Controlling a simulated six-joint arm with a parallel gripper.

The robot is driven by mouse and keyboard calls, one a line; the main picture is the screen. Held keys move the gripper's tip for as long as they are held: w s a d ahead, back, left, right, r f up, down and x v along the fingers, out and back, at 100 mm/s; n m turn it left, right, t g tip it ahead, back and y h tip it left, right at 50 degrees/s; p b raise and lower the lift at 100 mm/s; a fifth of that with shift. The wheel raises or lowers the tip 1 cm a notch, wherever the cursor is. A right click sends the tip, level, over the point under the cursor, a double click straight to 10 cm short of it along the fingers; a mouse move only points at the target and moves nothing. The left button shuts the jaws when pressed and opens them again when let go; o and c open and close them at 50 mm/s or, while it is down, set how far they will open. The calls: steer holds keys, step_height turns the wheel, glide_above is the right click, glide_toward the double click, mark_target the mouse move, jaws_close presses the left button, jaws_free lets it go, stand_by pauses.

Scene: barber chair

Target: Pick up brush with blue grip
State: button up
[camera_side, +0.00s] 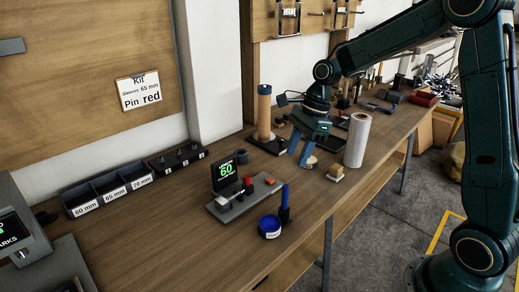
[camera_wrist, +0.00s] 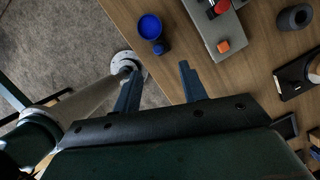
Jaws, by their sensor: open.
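The brush with the blue grip (camera_side: 285,197) stands upright near the front edge of the bench in the side view, its lower end dark. A round blue tub (camera_side: 270,227) is just left of it. In the wrist view, the brush (camera_wrist: 161,48) is seen from above as a small dark blue shape beside the blue tub (camera_wrist: 150,27), beyond my fingertips. My gripper (camera_side: 299,151) points down above the bench, behind and right of the brush, apart from it. Its two fingers (camera_wrist: 158,71) are spread with nothing between them.
A grey fixture (camera_side: 241,201) with a "60" display and red knob stands left of the brush. A white roll (camera_side: 357,140) stands close right of my gripper, and a wooden post (camera_side: 264,110) behind it. Labelled bins (camera_side: 108,188) are at the left. The bench front is mostly bare.

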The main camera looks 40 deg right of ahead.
steer(key=shift+f, duration=0.15)
steer(key=shift+x, duration=4.25)
glide_above(282, 210)
steer(key=shift+w+d+f, duration=0.1)
steer(key=shift+d+f, duration=0.05)
steer(key=shift+f, duration=1.1)
steer(key=shift+d+f, duration=0.1)
steer(key=shift+f, duration=1.15)
jaws_close()
